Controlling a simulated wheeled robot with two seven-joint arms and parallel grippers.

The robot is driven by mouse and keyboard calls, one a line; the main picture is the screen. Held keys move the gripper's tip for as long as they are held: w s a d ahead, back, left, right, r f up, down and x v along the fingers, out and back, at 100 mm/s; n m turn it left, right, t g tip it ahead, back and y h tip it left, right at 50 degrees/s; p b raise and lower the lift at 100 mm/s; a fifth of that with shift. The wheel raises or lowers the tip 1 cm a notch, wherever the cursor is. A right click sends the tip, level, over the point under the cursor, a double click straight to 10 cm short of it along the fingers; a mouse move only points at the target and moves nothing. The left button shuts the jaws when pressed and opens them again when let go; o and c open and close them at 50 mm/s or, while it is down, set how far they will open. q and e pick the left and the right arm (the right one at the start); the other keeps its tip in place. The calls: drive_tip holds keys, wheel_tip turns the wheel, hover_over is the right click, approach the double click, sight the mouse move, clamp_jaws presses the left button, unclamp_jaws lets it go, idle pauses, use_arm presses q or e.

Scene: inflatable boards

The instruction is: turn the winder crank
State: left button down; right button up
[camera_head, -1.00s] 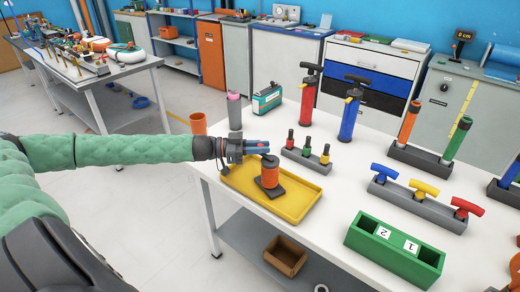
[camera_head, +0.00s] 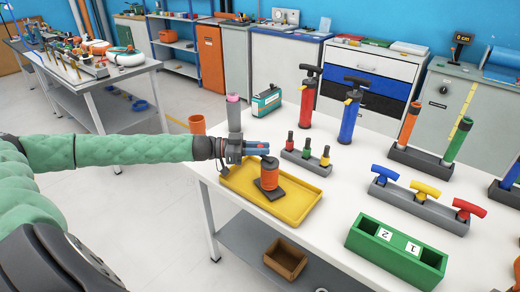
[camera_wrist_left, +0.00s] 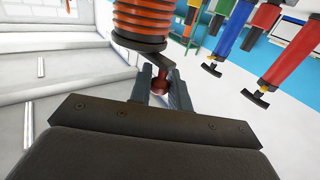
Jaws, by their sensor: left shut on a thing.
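The winder (camera_head: 269,181) is an orange ribbed spool standing upright on a dark base in the yellow tray (camera_head: 236,190). Its dark crank arm sits on top of the spool. In the left wrist view the spool (camera_wrist_left: 143,15) is at the top, and the crank arm (camera_wrist_left: 146,56) reaches to a dark red knob (camera_wrist_left: 158,84). My left gripper (camera_head: 262,147) comes in from the left at the spool's top. Its fingers (camera_wrist_left: 160,90) are shut on the crank knob, one on each side. My right gripper is not in view.
A grey-pink cylinder (camera_head: 234,113) and an orange cup (camera_head: 197,125) stand behind the tray. A rack of small coloured nozzles (camera_head: 305,160), red (camera_head: 308,97) and blue (camera_head: 349,116) pumps and a green box (camera_head: 362,248) stand to the right. White tabletop is bare between them.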

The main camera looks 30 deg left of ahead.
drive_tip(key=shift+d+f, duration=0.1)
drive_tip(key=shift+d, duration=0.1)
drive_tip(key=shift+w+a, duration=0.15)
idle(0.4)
use_arm(q)
drive_tip(key=c, duration=1.3)
unclamp_jaws()
drive_tip(key=shift+c, duration=0.2)
drive_tip(key=b+v, duration=0.1)
drive_tip(key=v, duration=0.6)
drive_tip(key=shift+s+a, duration=0.2)
drive_tip(key=shift+a, duration=0.15)
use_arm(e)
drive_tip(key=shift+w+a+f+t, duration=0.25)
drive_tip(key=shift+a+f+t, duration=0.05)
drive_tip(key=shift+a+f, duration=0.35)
